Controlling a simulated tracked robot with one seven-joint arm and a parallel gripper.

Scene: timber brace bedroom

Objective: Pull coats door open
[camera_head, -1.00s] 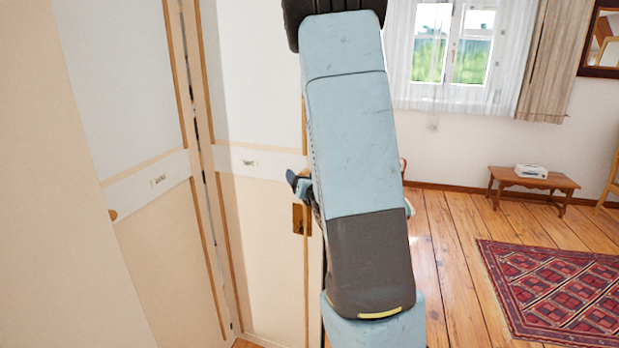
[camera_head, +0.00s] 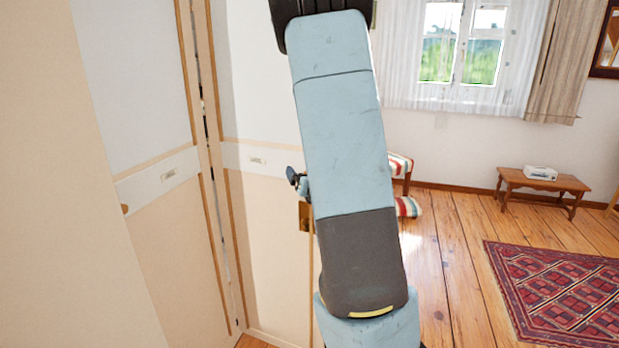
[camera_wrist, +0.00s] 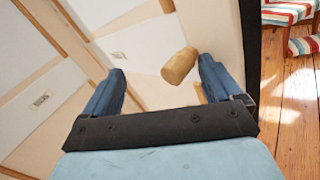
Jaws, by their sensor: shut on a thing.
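Two pale cabinet doors with wood trim meet at a seam in the head view. The left door (camera_head: 150,120) has a small label plate (camera_head: 168,174) and a round wooden knob (camera_head: 125,209). I cannot read either label. In the wrist view a wooden knob (camera_wrist: 180,65) stands between the two blue fingers of my gripper (camera_wrist: 162,74), close to the right finger. My gripper is shut on this knob, though the contact is unclear. In the head view my arm hides most of the gripper.
A striped chair (camera_head: 402,166) stands behind my arm. A low wooden bench (camera_head: 545,182) stands by the far wall below the curtained window (camera_head: 455,55). A patterned red rug (camera_head: 560,290) lies on the plank floor (camera_head: 445,255), which is clear around it.

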